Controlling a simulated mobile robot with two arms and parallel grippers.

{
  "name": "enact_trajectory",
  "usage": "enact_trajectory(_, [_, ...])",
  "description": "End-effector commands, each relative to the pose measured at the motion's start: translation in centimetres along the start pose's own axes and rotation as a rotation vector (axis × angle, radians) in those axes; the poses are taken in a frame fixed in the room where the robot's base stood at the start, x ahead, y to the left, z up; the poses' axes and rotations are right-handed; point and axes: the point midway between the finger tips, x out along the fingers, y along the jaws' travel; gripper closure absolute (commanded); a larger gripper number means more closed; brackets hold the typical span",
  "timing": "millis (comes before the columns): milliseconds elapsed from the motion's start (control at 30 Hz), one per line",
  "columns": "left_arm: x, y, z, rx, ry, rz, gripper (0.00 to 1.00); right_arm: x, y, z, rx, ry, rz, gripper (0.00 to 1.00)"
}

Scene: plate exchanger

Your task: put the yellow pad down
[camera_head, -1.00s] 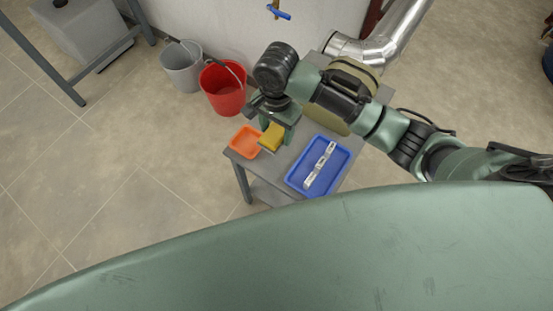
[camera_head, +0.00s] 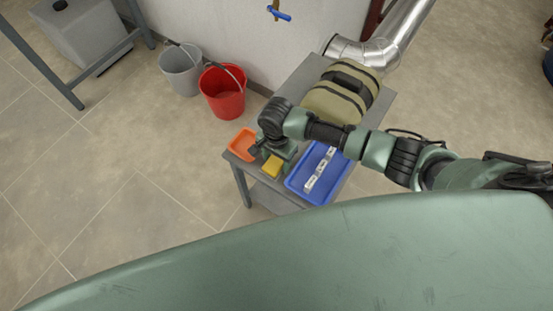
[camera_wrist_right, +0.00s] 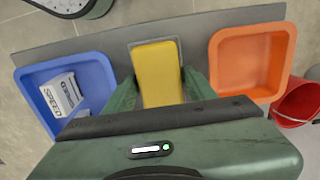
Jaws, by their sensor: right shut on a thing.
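The yellow pad (camera_head: 272,166) is between the fingers of my right gripper (camera_head: 268,160), low over the grey table (camera_head: 284,190). In the right wrist view the yellow pad (camera_wrist_right: 158,72) lies between the green fingers of my right gripper (camera_wrist_right: 160,92), with a thin pale border around its far end. The orange tray (camera_wrist_right: 252,62) is to its right there and the blue tray (camera_wrist_right: 90,70) to its left. I cannot tell whether the pad touches the table top. My left gripper is not in view.
The blue tray holds white printed blocks (camera_head: 323,168). An olive bag (camera_head: 340,95) stands at the back of the table. A red bucket (camera_head: 222,95) and a grey bucket (camera_head: 180,72) stand on the floor left of the table.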

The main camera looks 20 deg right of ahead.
Motion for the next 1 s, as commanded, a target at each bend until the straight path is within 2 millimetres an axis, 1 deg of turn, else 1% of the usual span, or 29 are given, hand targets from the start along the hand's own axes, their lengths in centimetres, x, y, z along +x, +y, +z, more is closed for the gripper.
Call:
enact_trajectory(267, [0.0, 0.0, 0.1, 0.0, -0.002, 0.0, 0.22, 0.2, 0.0, 0.0, 0.001, -0.001, 0.0, 0.85])
enact_trajectory(300, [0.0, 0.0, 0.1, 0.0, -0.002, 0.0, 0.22, 0.3, 0.0, 0.0, 0.001, -0.001, 0.0, 0.42])
enact_trajectory(367, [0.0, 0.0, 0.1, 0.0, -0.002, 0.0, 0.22, 0.2, 0.0, 0.0, 0.001, -0.001, 0.0, 0.25])
enact_trajectory(400, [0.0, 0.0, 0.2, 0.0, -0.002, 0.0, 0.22, 0.2, 0.0, 0.0, 0.001, -0.001, 0.0, 0.23])
enact_trajectory(667, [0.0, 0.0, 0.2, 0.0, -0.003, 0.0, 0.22, 0.2, 0.0, 0.0, 0.001, 0.0, 0.0, 0.23])
enact_trajectory(767, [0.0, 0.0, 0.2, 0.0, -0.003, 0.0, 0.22, -0.2, -0.1, -0.1, -0.001, 0.001, -0.002, 0.23])
enact_trajectory(867, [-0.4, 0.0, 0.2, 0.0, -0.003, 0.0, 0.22, -1.6, -0.1, -0.1, 0.001, 0.0, -0.003, 0.23])
enact_trajectory(1000, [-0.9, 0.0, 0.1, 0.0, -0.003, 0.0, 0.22, -4.5, -0.1, 0.0, 0.001, 0.0, -0.005, 0.23])
